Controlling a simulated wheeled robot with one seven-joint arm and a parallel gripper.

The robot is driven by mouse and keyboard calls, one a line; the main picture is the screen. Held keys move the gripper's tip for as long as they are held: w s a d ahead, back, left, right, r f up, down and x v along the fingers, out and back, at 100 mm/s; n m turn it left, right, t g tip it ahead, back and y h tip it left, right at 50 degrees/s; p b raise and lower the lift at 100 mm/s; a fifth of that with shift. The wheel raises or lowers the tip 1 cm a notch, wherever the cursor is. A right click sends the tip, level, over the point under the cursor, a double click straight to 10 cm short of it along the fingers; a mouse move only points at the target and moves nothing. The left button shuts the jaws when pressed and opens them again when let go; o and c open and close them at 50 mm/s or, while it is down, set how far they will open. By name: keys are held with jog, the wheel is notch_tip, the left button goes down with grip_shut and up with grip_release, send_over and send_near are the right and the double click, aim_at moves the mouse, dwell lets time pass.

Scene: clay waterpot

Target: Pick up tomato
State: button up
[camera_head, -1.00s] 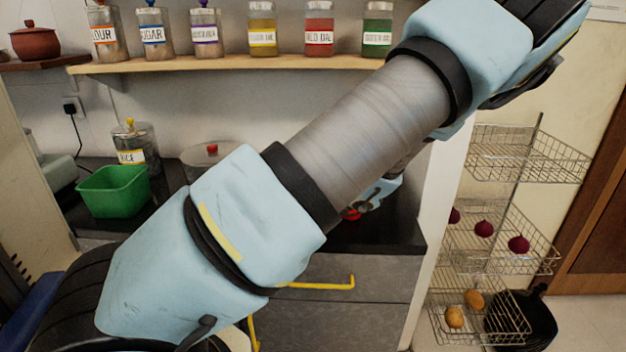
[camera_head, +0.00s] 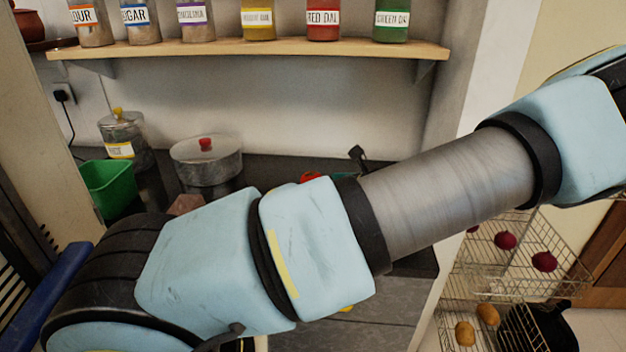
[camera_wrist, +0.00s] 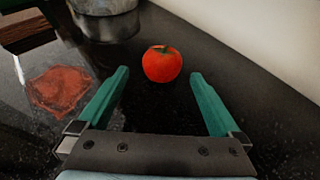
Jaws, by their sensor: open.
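A red tomato (camera_wrist: 162,64) with a small green stem rests on the black countertop in the wrist view. It lies ahead of my gripper (camera_wrist: 160,82), between the lines of the two green fingers and near their tips. The fingers are spread apart and hold nothing. In the head view only a small red part of the tomato (camera_head: 311,177) shows above my arm, which hides the rest. Most of my gripper is hidden there too.
A steel pot (camera_head: 206,162) with a red knob stands left of the tomato. A green bin (camera_head: 108,188) and a jar (camera_head: 124,140) are farther left. A reddish flat patch (camera_wrist: 60,90) lies left of my fingers. A shelf (camera_head: 250,50) with several jars hangs above. The wall is behind.

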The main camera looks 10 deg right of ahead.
jog(key=shift+d+f+p+x, duration=0.15)
jog(key=shift+p+x, duration=0.35)
jog(key=shift+x, duration=1.35)
jog(key=shift+d+f+p+x, duration=0.15)
jog(key=shift+p+x, duration=0.3)
jog(key=shift+x, duration=1.4)
jog(key=c, duration=1.3)
